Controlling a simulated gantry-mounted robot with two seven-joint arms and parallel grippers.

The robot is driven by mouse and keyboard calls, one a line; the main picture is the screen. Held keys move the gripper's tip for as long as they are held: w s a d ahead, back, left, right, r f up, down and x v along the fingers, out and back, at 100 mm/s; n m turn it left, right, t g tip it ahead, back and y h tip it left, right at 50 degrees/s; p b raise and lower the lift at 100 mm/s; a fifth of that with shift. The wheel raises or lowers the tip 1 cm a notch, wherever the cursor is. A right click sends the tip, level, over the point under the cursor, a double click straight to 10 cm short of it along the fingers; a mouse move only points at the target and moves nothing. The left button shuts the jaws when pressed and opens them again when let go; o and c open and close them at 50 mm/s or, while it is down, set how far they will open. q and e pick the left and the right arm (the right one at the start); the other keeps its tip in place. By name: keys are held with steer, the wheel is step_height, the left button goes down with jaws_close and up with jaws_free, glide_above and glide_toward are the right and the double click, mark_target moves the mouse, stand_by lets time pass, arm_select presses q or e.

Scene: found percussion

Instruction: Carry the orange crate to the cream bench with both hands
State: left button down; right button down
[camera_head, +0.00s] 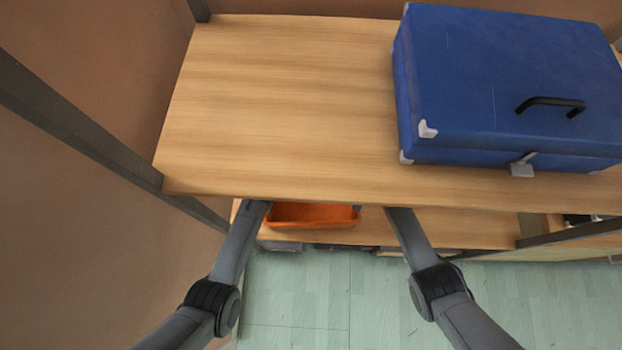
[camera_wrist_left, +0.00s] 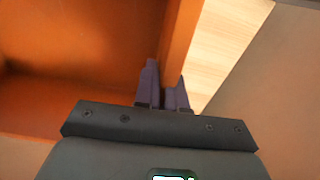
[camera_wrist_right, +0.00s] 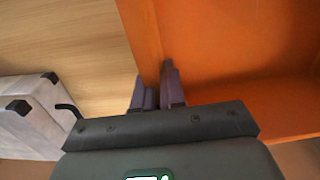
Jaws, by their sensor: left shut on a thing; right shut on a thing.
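The orange crate (camera_head: 312,224) sits at the lower shelf, partly hidden under the upper shelf's front edge. In the left wrist view my left gripper (camera_wrist_left: 164,88) is shut on one side wall of the crate (camera_wrist_left: 180,35), with a finger on each side of it. In the right wrist view my right gripper (camera_wrist_right: 156,90) is shut on another wall of the crate (camera_wrist_right: 143,35). The part of the crate's inside that shows looks empty. The upper shelf hides both gripper tips in the head view. I cannot make out a cream bench.
The upper wooden shelf (camera_head: 270,110) overhangs the crate and carries a blue case (camera_head: 510,80) at right. Pale floor (camera_head: 310,300) is clear in front.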

arm_select(q)
steer(key=shift+r, duration=0.15)
arm_select(e)
steer(key=shift+r, duration=0.15)
stand_by(0.5)
